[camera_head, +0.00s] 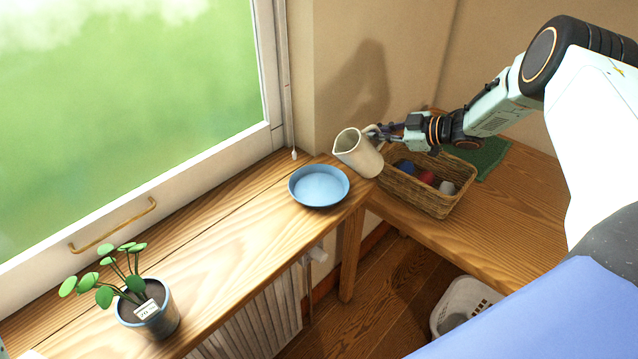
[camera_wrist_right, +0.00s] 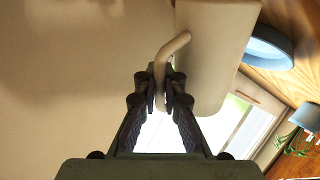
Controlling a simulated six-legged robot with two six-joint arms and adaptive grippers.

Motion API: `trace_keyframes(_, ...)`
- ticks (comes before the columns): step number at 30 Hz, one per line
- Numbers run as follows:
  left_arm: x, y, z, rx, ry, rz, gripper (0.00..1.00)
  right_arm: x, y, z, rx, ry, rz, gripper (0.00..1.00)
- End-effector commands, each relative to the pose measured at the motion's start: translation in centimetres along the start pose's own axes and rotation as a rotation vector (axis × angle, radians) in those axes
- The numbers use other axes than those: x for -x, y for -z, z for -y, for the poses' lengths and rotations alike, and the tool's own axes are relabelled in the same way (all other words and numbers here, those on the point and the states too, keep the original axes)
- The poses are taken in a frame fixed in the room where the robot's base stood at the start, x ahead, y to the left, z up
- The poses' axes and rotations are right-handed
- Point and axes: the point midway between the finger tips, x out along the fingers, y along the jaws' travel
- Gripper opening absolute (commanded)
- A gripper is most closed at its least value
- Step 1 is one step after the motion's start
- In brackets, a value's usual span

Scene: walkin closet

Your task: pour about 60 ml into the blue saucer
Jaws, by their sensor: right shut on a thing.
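The blue saucer (camera_head: 319,187) is a shallow round dish on the wooden window ledge, near its right end. A cream pitcher (camera_head: 358,153) is beside it on the right, tilted with its mouth to the left, towards the saucer. My right gripper (camera_head: 373,137) is shut on the pitcher's handle, which shows between the fingers in the right wrist view (camera_wrist_right: 162,85). In that view the saucer (camera_wrist_right: 268,52) is at the upper right, past the pitcher (camera_wrist_right: 215,45). No stream of liquid shows, and the pitcher's contents cannot be seen. My left gripper is not in view.
A wicker basket (camera_head: 412,190) with several coloured balls stands just right of the pitcher, near a green mat (camera_head: 484,158). A potted plant (camera_head: 150,312) stands at the ledge's near left. A white bin (camera_head: 462,301) is on the floor. The ledge between plant and saucer is clear.

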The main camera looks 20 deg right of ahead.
Motion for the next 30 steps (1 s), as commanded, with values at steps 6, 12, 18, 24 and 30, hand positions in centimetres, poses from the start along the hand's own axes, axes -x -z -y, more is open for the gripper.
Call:
trace_keyframes(6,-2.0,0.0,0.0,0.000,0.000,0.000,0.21,0.1,-1.2,-0.4,-0.062,-0.006,-0.049,0.00)
trace_keyframes(12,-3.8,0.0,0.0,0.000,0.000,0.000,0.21,0.3,-2.0,-0.8,-0.126,-0.010,-0.099,0.00)
trace_keyframes(18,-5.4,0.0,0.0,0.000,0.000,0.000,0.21,0.4,-2.7,-1.1,-0.184,-0.014,-0.146,0.00)
trace_keyframes(24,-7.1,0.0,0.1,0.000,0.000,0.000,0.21,0.5,-3.3,-1.4,-0.236,-0.018,-0.192,0.00)
trace_keyframes(30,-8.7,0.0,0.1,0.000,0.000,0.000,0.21,0.6,-3.9,-1.6,-0.286,-0.021,-0.235,0.00)
